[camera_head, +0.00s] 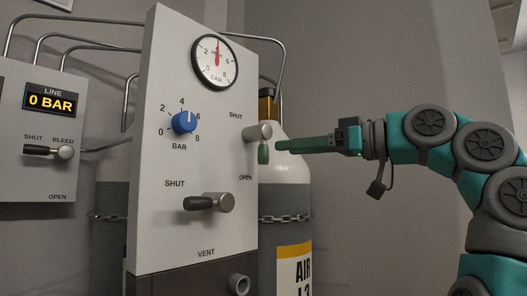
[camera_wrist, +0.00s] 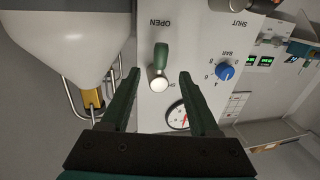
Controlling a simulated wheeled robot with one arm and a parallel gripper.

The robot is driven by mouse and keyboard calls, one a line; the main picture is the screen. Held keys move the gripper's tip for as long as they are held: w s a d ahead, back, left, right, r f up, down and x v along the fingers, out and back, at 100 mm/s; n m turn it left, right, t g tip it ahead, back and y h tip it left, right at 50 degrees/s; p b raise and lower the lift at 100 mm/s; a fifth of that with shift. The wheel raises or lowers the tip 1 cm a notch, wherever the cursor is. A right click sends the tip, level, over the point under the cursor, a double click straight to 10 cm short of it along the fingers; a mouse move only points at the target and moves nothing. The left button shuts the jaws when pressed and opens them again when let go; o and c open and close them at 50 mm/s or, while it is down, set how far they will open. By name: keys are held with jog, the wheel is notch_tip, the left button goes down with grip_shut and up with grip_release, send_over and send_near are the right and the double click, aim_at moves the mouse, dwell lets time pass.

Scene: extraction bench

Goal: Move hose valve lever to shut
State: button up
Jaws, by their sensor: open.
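A lever with a green handle (camera_head: 263,152) and a grey metal hub sits on the right side of the white panel (camera_head: 215,130). Its handle hangs down, toward the OPEN mark; a SHUT mark is above and to the left. No hose label is readable. My gripper (camera_head: 281,145) is just right of the handle, at about its height. In the wrist view, turned upside down, the green lever (camera_wrist: 161,58) shows between and beyond the two fingertips of my open gripper (camera_wrist: 160,74). The fingers appear not to touch it.
A black-handled lever (camera_head: 208,203) points left to SHUT, lower on the panel. A blue knob (camera_head: 184,122) and a pressure gauge (camera_head: 215,62) are above it. A side panel (camera_head: 48,180) at left has another lever. A chained cylinder (camera_head: 290,210) stands behind.

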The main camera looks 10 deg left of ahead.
aim_at(263, 151)
jog(key=p+x, duration=0.1)
jog(key=x, duration=0.6)
jog(key=shift+w+a, duration=0.1)
jog(key=shift+a, duration=0.05)
grip_shut()
dwell(0.4)
